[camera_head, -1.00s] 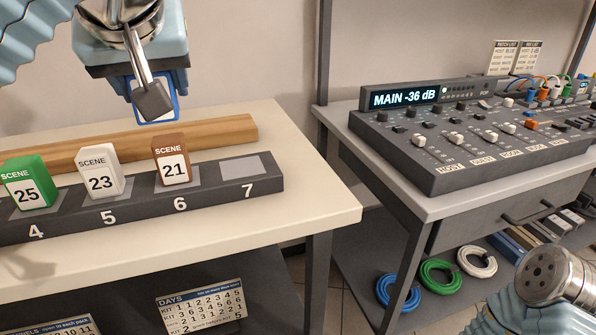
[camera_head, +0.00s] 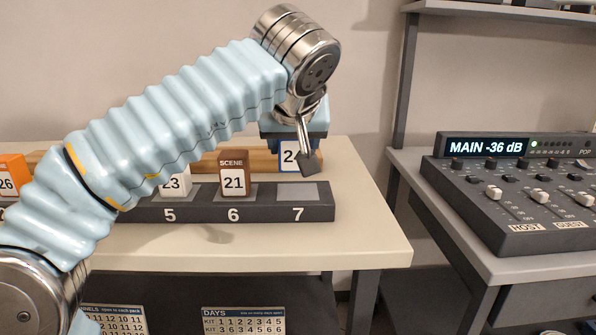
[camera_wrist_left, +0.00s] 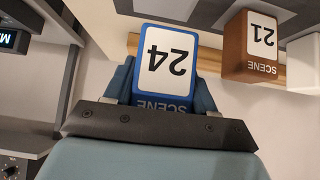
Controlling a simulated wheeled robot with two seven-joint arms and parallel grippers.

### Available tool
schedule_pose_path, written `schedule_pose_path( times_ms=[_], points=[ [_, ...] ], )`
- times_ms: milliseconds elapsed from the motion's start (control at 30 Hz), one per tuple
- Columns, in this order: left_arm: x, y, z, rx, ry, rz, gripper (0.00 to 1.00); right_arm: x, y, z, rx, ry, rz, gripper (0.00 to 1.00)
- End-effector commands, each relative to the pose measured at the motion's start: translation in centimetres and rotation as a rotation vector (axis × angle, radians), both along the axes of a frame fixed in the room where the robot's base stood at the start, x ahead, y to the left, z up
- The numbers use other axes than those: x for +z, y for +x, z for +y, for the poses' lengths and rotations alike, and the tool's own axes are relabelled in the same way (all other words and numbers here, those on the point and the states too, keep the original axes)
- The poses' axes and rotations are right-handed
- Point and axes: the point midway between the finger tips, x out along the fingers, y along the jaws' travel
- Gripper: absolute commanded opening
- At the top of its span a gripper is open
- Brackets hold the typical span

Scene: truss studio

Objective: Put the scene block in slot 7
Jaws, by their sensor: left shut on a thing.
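My left gripper (camera_head: 300,150) is shut on a blue scene block with a white face reading 24 (camera_head: 289,157). Part of the block is hidden behind the gripper. In the left wrist view the block (camera_wrist_left: 167,62) sits between the fingers, its number upside down. The block is held above and behind slot 7, near the wooden rail. Slot 7 (camera_head: 297,192) is the empty grey pad at the right end of the dark rack (camera_head: 150,212). My right gripper is not in view.
An orange block (camera_head: 11,168) shows at far left. A wooden rail (camera_head: 262,160) runs behind the rack. The bench (camera_head: 370,235) is clear to the right.

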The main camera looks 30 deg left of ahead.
Motion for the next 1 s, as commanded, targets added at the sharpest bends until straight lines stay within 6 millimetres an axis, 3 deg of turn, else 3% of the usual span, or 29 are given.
schedule_pose_path(
  times_ms=[200, 333, 733, 767, 900, 1000],
  points=[
    [-2.4, 1.7, 0.1, 0.001, 0.001, 0.003, 0.22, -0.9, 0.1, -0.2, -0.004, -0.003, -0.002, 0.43],
    [-4.9, 1.6, 0.2, 0.0, 0.001, 0.002, 0.22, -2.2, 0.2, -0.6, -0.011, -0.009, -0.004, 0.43],
    [-5.3, 1.6, 0.1, 0.0, -0.001, 0.001, 0.22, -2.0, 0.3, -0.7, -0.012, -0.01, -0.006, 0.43],
    [-5.3, 1.6, 0.1, 0.001, -0.001, 0.0, 0.6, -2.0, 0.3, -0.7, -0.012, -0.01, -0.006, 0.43],
    [-5.2, 1.6, 0.1, 0.001, -0.001, 0.0, 0.81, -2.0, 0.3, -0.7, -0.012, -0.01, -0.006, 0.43],
    [-5.2, 1.6, 0.1, 0.0, -0.001, 0.001, 0.81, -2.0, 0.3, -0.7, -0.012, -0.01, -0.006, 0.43]
  ],
)
